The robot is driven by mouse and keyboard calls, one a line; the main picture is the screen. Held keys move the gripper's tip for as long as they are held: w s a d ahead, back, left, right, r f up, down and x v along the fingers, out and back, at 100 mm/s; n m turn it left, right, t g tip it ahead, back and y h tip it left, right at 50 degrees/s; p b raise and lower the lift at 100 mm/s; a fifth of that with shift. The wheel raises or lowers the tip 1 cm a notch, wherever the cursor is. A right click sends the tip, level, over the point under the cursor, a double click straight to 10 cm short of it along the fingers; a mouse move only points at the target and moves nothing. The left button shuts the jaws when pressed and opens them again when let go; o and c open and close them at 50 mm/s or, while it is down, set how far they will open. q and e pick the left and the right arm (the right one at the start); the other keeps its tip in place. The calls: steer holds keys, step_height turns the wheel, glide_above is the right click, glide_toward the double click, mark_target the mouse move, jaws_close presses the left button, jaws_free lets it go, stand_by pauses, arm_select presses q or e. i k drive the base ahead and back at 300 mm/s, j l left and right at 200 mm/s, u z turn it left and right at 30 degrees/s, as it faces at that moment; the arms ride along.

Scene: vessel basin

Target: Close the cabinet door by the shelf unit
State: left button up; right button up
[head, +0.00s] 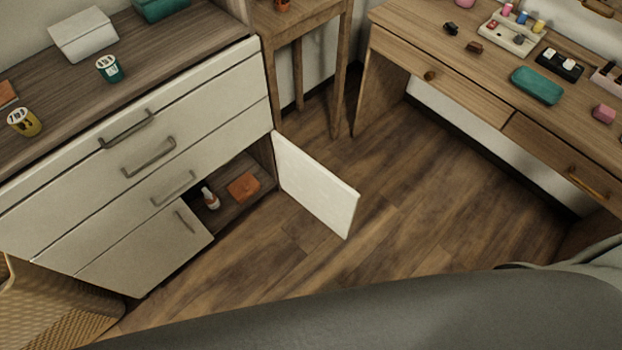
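The cabinet door (316,186) is a white panel at the lower right of a white-fronted cabinet (150,140). It stands wide open, swung out from its right edge over the wooden floor. The open compartment (262,166) behind it holds a small white bottle with a reddish-brown label (210,198) and an orange box (243,187). The other lower door (150,245), to the left, is shut. Neither of my grippers shows in the head view. A large grey part along the bottom seems to be my own body and hides the floor there.
Three drawers above the doors are shut, with bar handles (149,156). A narrow wooden stand (300,22) is right of the cabinet. A wooden desk (450,72) stands at the right. A woven basket (62,305) is at lower left. The floor (400,215) between is clear.

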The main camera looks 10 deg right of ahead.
mark_target(330, 200)
steer(key=i+l+u, duration=0.1)
steer(key=l+u, duration=0.15)
steer(key=u, duration=0.15)
steer(key=l+u, duration=0.3)
steer(key=u, duration=0.15)
steer(key=l+u, duration=0.4)
steer(key=i+j, duration=0.05)
